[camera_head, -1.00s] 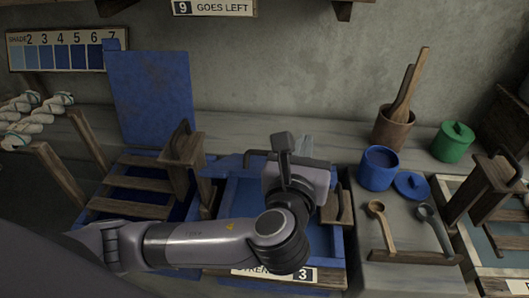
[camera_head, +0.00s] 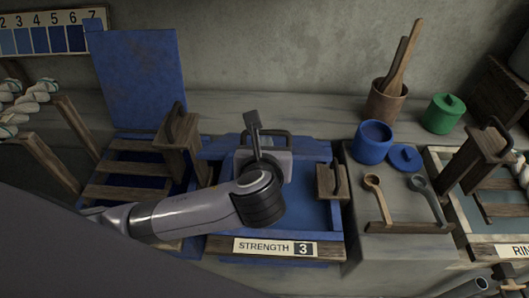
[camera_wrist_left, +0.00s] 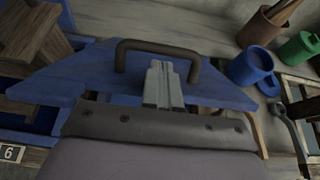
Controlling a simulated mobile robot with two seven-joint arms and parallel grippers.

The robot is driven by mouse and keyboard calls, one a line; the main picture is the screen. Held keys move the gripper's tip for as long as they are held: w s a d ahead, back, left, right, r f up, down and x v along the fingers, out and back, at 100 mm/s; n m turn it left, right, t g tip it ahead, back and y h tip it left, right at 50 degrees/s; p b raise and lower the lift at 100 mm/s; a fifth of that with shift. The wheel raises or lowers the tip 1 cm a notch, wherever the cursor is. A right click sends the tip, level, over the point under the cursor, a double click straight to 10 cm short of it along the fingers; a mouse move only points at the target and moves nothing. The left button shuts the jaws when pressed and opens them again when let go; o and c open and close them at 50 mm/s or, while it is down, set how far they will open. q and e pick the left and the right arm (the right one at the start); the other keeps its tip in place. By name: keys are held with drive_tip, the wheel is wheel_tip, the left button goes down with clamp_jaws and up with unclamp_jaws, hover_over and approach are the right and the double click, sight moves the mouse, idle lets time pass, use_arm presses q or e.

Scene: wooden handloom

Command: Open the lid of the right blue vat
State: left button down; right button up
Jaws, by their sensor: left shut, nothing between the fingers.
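The right blue vat (camera_head: 215,225) carries a "STRENGTH 3" label at its front. A flat blue lid (camera_wrist_left: 85,70) with a dark bar handle (camera_wrist_left: 158,45) fills the middle of the left wrist view. In the head view the lid (camera_head: 215,149) lies low at the vat's back, its handle (camera_head: 284,135) partly behind my gripper; how far it covers the vat is unclear. My left gripper (camera_wrist_left: 164,70) is shut and empty, its fingertips just at the handle's near side, between its two ends. Contact cannot be told. In the head view its body hides the fingertips. My right gripper is not in view.
A left vat with a slatted rack (camera_head: 128,170) has an upright blue board (camera_head: 138,80) behind it. A wooden post (camera_head: 178,150) stands between the vats. A blue pot (camera_head: 372,145), its small lid (camera_head: 404,157) and spoons (camera_head: 376,190) lie to the right.

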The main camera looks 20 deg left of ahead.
use_arm(q)
drive_tip(key=shift+w+a+f, duration=0.2)
drive_tip(key=shift+w+f, duration=0.1)
drive_tip(key=shift+w, duration=0.3)
